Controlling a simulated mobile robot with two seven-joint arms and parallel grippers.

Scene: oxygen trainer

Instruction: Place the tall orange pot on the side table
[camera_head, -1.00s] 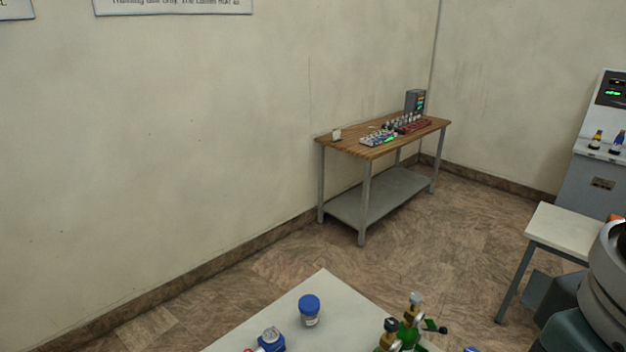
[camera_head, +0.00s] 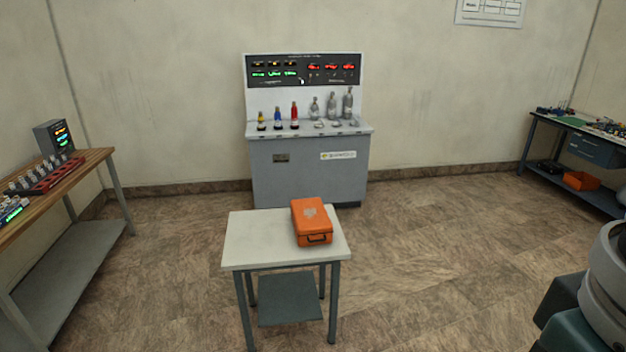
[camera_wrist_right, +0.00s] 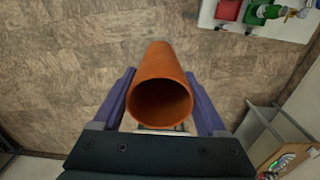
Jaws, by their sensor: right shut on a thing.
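The tall orange pot (camera_wrist_right: 161,88) is in the right wrist view, a long open-ended orange cylinder with its round mouth toward the camera. My right gripper (camera_wrist_right: 162,100) is shut on it, one dark finger on each side. Bare floor shows beyond the pot. A small white-topped table (camera_head: 262,235) with grey legs and a lower shelf stands ahead in the head view; I take it for the side table. An orange case (camera_head: 311,222) lies on its right half, and its left half is bare. The pot and both grippers are outside the head view.
A grey console (camera_head: 300,168) with bottles stands behind the small table. A wooden bench (camera_head: 88,165) with equipment is at left, and a blue workbench (camera_head: 572,125) at far right. Open floor surrounds the small table. The right wrist view shows a white tabletop (camera_wrist_right: 222,38) with equipment.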

